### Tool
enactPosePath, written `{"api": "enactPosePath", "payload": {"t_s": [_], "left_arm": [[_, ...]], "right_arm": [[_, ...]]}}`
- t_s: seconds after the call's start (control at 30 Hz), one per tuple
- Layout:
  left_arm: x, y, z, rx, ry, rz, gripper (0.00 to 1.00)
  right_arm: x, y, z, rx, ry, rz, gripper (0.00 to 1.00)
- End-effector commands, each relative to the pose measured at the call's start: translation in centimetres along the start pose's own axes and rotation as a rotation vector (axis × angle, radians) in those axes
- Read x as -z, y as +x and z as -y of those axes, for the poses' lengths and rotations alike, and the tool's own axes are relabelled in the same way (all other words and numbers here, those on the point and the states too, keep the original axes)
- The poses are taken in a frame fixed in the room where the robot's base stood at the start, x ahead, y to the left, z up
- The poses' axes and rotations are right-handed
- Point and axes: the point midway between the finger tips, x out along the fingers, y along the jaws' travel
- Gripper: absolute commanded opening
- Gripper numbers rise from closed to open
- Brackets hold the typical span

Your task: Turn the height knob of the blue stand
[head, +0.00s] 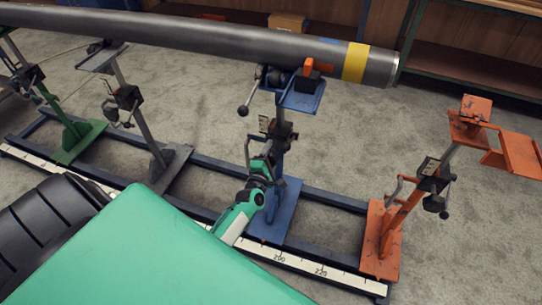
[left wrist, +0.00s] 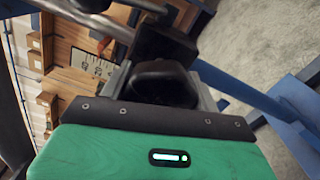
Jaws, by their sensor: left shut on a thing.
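The blue stand (head: 287,205) stands mid-frame on the rail, with a dark clamp block and a small scale plate on its post. My left gripper (head: 266,157) reaches the post from below, at the height of that block. In the left wrist view, the black height knob (left wrist: 163,84) sits between the fingers of my left gripper, which is shut on it. In the head view the gripper hides the knob. The blue post also shows in the left wrist view (left wrist: 240,90). My right gripper is not in view.
A grey pipe (head: 220,43) with a yellow band lies across the stand tops. A crank handle (head: 246,106) sticks out left below it. An orange stand (head: 380,235) is on the right, a grey stand (head: 168,168) and green stand (head: 75,140) on the left. Shelves line the back.

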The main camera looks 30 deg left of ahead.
Motion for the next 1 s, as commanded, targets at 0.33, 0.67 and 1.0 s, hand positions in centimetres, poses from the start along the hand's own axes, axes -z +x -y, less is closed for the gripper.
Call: {"api": "enactPosePath", "payload": {"t_s": [0.33, 0.67, 1.0], "left_arm": [[0.05, -0.1, 0.19, 0.004, -0.063, 0.0, 0.39], [0.05, -0.1, 0.19, 0.004, -0.064, 0.0, 0.39], [0.02, -0.04, 0.07, 0.002, -0.063, 0.0, 0.84]], "right_arm": [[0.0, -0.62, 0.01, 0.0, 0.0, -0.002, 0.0], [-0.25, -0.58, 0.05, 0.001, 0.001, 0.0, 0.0], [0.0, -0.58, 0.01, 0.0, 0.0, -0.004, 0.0]]}}
